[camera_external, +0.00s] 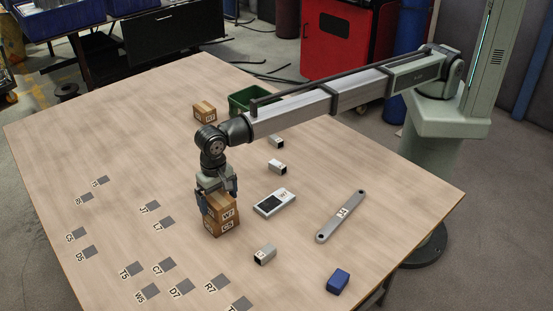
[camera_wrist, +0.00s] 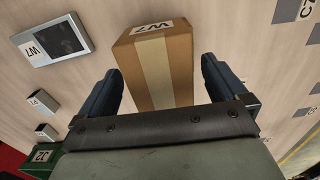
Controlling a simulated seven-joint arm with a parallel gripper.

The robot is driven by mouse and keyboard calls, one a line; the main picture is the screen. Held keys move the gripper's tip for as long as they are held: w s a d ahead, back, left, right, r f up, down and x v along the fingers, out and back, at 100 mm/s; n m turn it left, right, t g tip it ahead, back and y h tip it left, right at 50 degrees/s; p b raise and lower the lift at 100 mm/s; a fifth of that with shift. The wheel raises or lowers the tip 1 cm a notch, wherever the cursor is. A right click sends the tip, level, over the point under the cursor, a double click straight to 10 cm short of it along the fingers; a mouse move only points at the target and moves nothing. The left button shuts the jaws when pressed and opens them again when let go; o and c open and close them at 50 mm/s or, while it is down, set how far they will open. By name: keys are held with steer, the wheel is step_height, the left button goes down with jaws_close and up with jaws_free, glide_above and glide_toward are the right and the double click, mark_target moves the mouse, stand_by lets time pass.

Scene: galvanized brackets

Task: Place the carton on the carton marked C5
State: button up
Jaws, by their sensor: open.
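Another carton (camera_external: 204,113) stands farther back, beside a green bin (camera_external: 245,101). A grey device (camera_external: 274,203), a flat bar (camera_external: 342,217), small metal brackets (camera_external: 265,254) and a blue block (camera_external: 338,281) lie to the right. Labelled grey squares (camera_external: 168,224) mark the left and front; the left is otherwise clear.

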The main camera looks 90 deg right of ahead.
mark_target(218, 197)
step_height(218, 197, up, 10)
steer(key=shift+r, duration=0.1)
stand_by(0.4)
steer(key=shift+d, duration=0.1)
